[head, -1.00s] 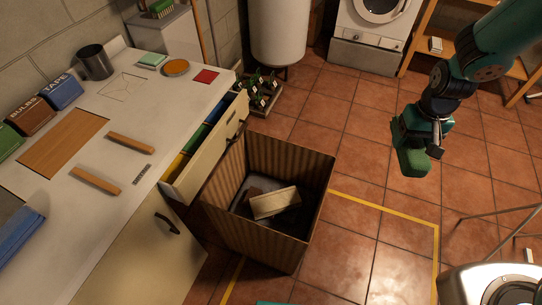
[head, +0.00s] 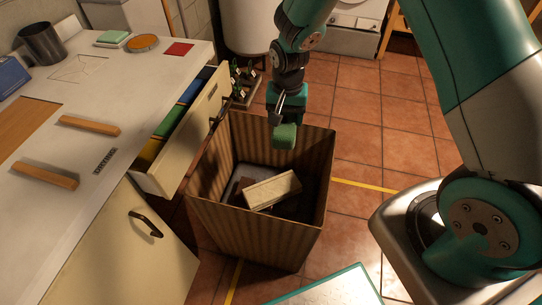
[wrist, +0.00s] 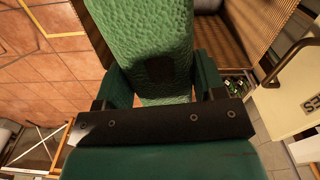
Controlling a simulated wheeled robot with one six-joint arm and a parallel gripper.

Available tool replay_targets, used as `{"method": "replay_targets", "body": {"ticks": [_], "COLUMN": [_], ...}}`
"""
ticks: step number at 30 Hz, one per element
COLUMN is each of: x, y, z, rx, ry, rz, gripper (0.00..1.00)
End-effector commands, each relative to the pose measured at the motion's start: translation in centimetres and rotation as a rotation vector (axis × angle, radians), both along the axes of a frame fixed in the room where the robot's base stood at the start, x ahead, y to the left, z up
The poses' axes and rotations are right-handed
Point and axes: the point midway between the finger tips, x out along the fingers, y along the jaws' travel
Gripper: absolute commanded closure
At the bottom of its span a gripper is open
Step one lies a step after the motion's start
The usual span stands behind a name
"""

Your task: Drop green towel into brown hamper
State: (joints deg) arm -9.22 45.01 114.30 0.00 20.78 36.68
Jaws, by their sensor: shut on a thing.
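My gripper (head: 284,118) is shut on the green towel (head: 285,136), which hangs below the fingers in the head view. In the wrist view the towel (wrist: 155,45) is a textured green block running up between the fingers. The brown hamper (head: 255,232) is a striped, open-topped square box on the floor. In the head view the towel overlaps the far part of its opening; its exact height over the rim is hard to tell. A cream box-like item (head: 272,190) lies tilted inside the hamper. The wrist view shows part of the hamper's striped wall (wrist: 222,50).
An open drawer (head: 190,135) with coloured dividers juts from the white counter (head: 125,90) beside the hamper's left side. Small potted plants (head: 243,82) stand behind the hamper.

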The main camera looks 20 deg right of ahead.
Motion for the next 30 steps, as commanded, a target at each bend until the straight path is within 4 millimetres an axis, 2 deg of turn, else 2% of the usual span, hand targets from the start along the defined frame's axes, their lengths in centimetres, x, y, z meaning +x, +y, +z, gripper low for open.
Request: {"method": "replay_targets", "body": {"ticks": [1, 6, 17, 30], "x": [0.2, 0.5, 0.6, 0.6], "y": [0.8, 2.5, 3.5, 3.4], "z": [-3.2, -6.6, -8.6, -13.5], "rx": [0.000, 0.000, -0.001, 0.000], "ry": [-0.002, -0.002, -0.001, -0.001], "rz": [-0.038, -0.167, -0.239, -0.238], "gripper": [0.61, 0.61, 0.61, 0.61]}}
